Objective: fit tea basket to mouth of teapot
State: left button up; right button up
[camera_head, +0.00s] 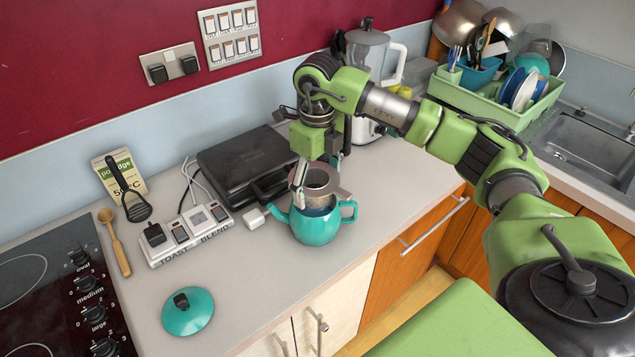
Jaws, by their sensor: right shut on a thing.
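A teal teapot (314,229) stands upright on the counter, spout to the left and handle to the right. A metal tea basket (317,180) with a wide flat rim is at the teapot's mouth. The basket's lower part looks to be in or just over the opening; I cannot tell whether it is seated. My right gripper (300,176) reaches down from above and is shut on the basket at its left side. The teal lid (188,310) with a dark knob lies on the counter at the front left. My left gripper is not in view.
A black grill appliance (245,165) stands behind the teapot, with a labelled power strip (187,237) to its left. A blender (370,75) and a green dish rack (500,97) stand at the back. A hob (50,290) is at left. Counter around the lid is clear.

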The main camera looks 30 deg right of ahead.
aim_at(317, 200)
jog(key=shift+f, duration=0.2)
jog(key=shift+f+b, duration=1.9)
jog(key=shift+f, duration=0.5)
jog(key=o, duration=1.2)
notch_tip(317, 200, up, 12)
jog(key=shift+r, duration=0.1)
